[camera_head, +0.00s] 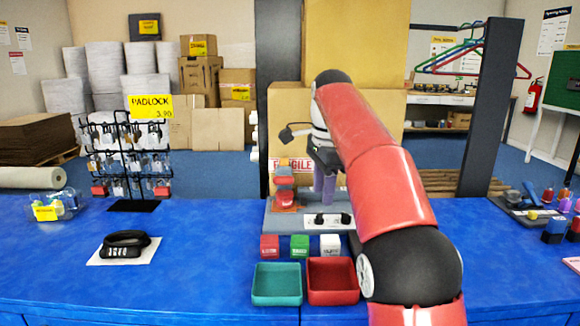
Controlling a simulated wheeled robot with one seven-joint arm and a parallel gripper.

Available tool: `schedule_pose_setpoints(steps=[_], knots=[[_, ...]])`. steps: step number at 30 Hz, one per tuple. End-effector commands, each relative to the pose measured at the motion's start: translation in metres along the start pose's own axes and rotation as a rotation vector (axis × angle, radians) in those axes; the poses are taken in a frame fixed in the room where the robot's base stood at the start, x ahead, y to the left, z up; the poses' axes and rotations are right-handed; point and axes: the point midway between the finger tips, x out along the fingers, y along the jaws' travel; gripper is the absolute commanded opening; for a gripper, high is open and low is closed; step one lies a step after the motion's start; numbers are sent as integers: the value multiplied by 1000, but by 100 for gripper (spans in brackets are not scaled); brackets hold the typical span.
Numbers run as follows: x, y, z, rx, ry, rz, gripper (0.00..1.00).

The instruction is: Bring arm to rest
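My arm is red with black joints and reaches forward from the lower right over the blue counter (210,235). My gripper (322,160) is at the arm's far end, above the grey board at the back of the counter. A purple, upright shape (325,185) shows just below the gripper. I cannot tell whether the gripper touches it. The fingers are small and partly hidden by the arm, so their opening does not show.
Red (269,246), green (299,245) and white (330,245) blocks stand behind a teal tray (277,299) and a red tray (348,296). Dark posts (492,110) flank cartons. The left counter front is clear.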

Motion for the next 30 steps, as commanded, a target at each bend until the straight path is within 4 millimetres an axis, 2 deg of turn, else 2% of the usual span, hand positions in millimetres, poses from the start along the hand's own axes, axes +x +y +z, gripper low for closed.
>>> schedule_pose_setpoints(steps=[5,6,11,17,21,25,30], knots=[[-18,47,-9,-187,13,-66,38],[-19,61,-11,-244,21,-84,38],[-13,125,-13,-484,68,-148,38],[22,213,-6,-790,161,-207,38],[61,271,1,-995,243,-228,38],[97,312,8,-1145,309,-230,38],[125,338,12,-1250,356,-225,38]])
